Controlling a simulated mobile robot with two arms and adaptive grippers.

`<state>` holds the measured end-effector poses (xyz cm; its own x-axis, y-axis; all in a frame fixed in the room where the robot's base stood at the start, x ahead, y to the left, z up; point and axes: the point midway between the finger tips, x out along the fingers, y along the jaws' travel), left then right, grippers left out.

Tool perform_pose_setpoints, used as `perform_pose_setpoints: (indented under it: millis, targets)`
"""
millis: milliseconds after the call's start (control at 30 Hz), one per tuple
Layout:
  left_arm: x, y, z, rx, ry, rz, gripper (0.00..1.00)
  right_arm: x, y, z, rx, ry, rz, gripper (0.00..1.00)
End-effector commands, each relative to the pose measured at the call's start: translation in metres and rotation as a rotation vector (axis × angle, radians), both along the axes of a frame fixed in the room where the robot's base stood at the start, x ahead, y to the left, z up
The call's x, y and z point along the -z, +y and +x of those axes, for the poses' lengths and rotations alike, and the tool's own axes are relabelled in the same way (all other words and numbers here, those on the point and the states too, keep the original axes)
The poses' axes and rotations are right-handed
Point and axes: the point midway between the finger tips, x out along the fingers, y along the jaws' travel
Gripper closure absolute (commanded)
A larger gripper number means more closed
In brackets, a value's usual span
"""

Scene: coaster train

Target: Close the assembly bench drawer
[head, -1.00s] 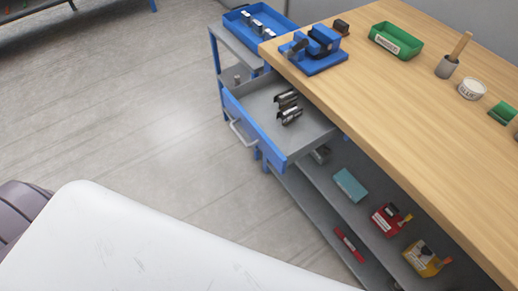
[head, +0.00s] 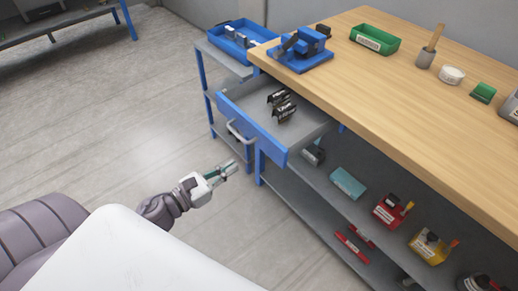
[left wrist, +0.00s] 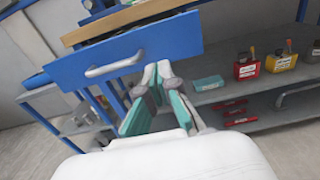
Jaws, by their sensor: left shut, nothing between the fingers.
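The assembly bench drawer (head: 262,128) has a blue front and a grey inside, and it stands pulled out from under the wooden bench top. Dark metal parts (head: 283,106) lie in it. Its grey handle (head: 235,131) faces my side. My left gripper (head: 231,166) is shut and empty, in front of the drawer and below the handle, apart from it in the head view. In the left wrist view the drawer front (left wrist: 130,58) and handle (left wrist: 115,66) show just beyond the fingers (left wrist: 158,72). My right gripper is not in view.
The bench top (head: 400,85) holds a blue vise (head: 300,50), a green bin (head: 375,38) and a glue tub (head: 452,75). The shelf below carries a teal box (head: 347,183) and red and yellow boxes. A cart with a blue tray (head: 240,42) stands behind the drawer. Floor left of the drawer is clear.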

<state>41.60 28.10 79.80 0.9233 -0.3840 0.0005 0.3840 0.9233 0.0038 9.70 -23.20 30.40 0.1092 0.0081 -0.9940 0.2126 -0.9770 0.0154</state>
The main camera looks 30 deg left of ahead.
Motion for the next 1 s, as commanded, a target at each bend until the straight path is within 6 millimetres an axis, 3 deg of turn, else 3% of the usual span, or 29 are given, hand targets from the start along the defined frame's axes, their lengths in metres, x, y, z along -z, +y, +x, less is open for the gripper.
perform_pose_setpoints:
  millis: [200,433,633,1000]
  targets:
    - [-0.004,-0.019,0.047,0.000,-0.002,-0.001,1.00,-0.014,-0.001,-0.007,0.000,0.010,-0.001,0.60]
    - [-0.002,-0.033,0.080,-0.001,0.001,-0.004,1.00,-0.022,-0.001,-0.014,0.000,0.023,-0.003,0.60]
    - [0.000,-0.037,0.091,-0.002,0.002,-0.003,1.00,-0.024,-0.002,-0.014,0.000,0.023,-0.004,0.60]
    - [0.001,-0.038,0.092,-0.002,0.002,-0.003,1.00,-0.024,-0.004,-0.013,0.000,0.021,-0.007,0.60]
